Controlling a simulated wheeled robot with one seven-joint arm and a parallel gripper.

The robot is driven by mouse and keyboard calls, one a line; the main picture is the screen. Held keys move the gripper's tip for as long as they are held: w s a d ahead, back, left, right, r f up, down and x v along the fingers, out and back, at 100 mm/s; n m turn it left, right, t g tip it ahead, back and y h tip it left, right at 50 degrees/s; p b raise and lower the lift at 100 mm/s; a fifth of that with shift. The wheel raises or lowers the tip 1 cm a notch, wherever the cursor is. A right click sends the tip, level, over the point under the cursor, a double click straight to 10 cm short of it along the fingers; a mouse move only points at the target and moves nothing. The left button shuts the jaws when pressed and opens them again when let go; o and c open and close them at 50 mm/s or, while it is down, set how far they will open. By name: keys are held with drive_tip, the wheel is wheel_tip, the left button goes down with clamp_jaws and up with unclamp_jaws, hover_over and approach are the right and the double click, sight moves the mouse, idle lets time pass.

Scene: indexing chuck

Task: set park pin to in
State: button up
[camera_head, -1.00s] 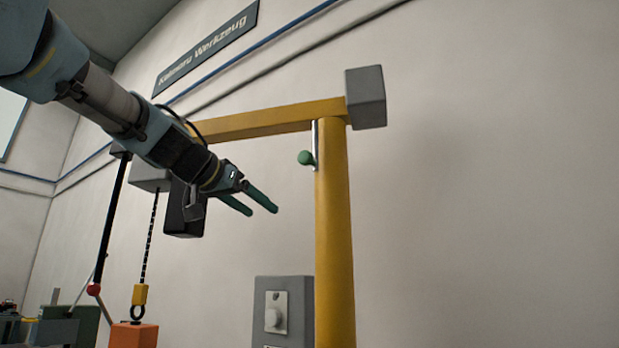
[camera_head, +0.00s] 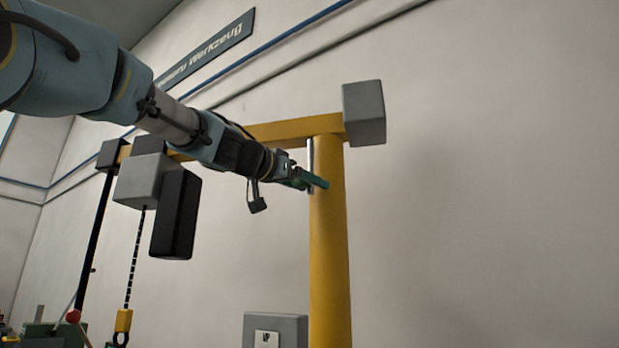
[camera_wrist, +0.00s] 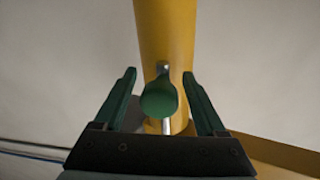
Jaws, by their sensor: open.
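The park pin's green knob (camera_wrist: 160,98) shows in the wrist view, in front of a metal strip (camera_wrist: 163,68) on the yellow post (camera_wrist: 165,30). In the head view the strip (camera_head: 310,165) runs along the left side of the post (camera_head: 331,240), and the knob is hidden behind my gripper. My gripper (camera_head: 318,184) is at the upper post. In the wrist view my gripper (camera_wrist: 160,80) is open, with one finger on each side of the knob and a gap to each. I cannot tell the pin's in or out position.
A yellow beam (camera_head: 290,131) with a grey end block (camera_head: 364,113) tops the post. A grey hoist body (camera_head: 140,182) and black box (camera_head: 176,215) hang left of my gripper, with a chain (camera_head: 134,260) below. A grey box (camera_head: 275,330) stands low beside the post. Space right of the post is clear.

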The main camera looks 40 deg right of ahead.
drive_tip(key=shift+d, duration=0.4)
clamp_jaws()
idle(0.4)
idle(0.8)
